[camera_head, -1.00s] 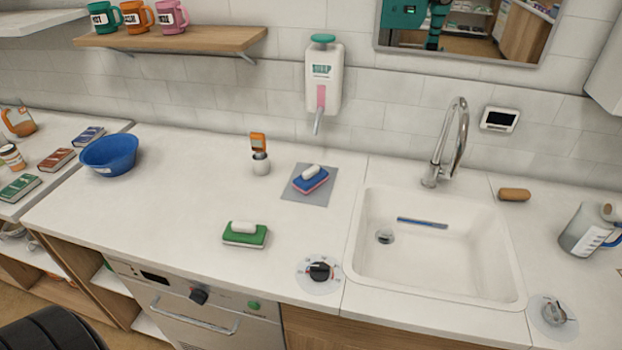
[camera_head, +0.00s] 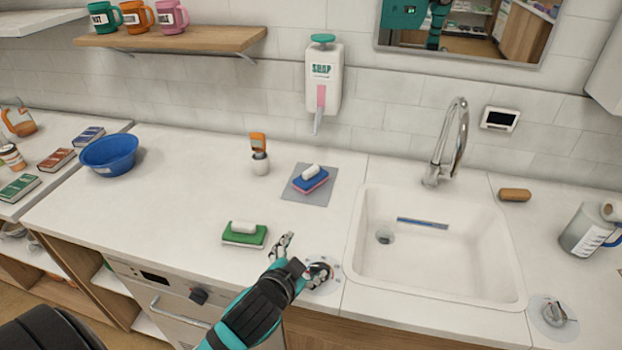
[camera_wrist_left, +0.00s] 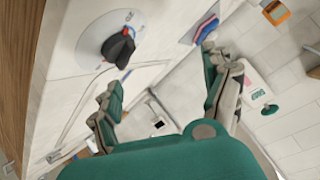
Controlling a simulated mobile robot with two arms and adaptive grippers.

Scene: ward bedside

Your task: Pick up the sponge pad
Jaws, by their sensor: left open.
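A blue pad (camera_head: 311,183) with a pink-red lower layer and a white grip lies on a grey mat (camera_head: 297,194) farther back. Its edge also shows in the left wrist view (camera_wrist_left: 206,30). My left gripper (camera_head: 302,257) is open and empty, just right of the green pad and over the black dial. In the left wrist view its fingers (camera_wrist_left: 162,72) are spread with nothing between them. The green pad cannot be made out there. My right gripper is out of view.
The sink (camera_head: 440,275) with a tall tap (camera_head: 450,140) is on the right. A black dial (camera_wrist_left: 118,47) is set near the counter's front edge. The counter left of the green pad is clear.

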